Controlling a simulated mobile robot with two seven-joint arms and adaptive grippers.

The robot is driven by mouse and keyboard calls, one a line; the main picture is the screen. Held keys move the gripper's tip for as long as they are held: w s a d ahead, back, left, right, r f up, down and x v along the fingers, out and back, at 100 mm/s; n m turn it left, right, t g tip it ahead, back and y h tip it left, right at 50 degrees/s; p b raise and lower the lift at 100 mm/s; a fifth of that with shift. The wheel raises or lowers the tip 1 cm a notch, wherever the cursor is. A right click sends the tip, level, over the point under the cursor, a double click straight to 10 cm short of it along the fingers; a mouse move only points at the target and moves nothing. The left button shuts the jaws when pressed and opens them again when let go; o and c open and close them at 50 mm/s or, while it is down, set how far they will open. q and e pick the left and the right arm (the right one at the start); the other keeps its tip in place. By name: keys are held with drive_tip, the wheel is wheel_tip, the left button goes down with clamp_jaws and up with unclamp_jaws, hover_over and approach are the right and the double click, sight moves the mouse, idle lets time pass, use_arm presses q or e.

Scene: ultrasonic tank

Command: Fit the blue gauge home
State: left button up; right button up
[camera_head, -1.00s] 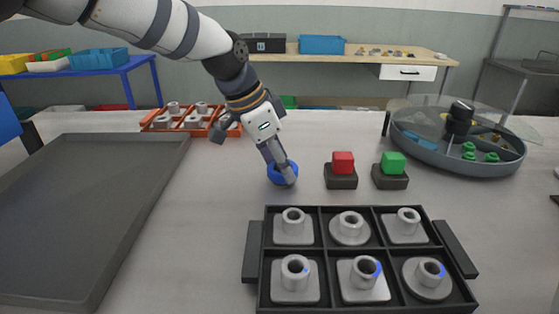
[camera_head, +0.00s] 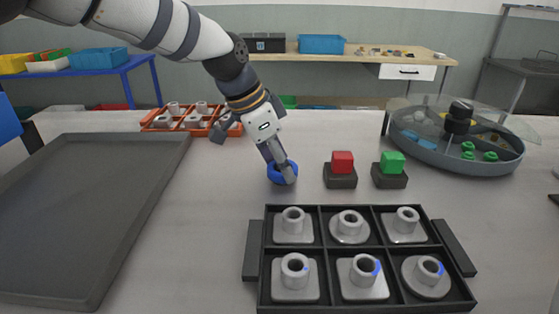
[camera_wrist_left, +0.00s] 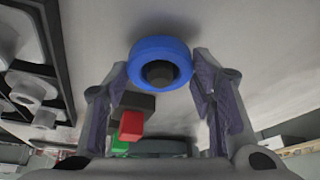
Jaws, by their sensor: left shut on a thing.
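The blue gauge (camera_head: 279,174), a thick blue ring, is on the grey table, left of the red block. My left gripper (camera_head: 281,176) reaches down to it and is shut on it. In the left wrist view the blue gauge (camera_wrist_left: 160,52) is between the fingertips of my left gripper (camera_wrist_left: 160,68), with a dark round centre. Grey flanged parts (camera_head: 295,270) stand in the compartments of a black tray (camera_head: 369,250). Blue patches show inside the bores of some front-row parts. My right gripper is not in view.
A red block (camera_head: 342,162) and a green block (camera_head: 393,163) sit on dark bases. A large dark tray (camera_head: 85,215) lies at left. An orange rack (camera_head: 160,127) stands behind, and a round tank (camera_head: 450,145) with a clear lid at right. Table between left tray and black tray is clear.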

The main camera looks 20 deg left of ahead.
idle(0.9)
use_arm(q)
drive_tip(key=o, duration=1.5)
drive_tip(key=shift+c, duration=0.2)
drive_tip(key=v, duration=1.2)
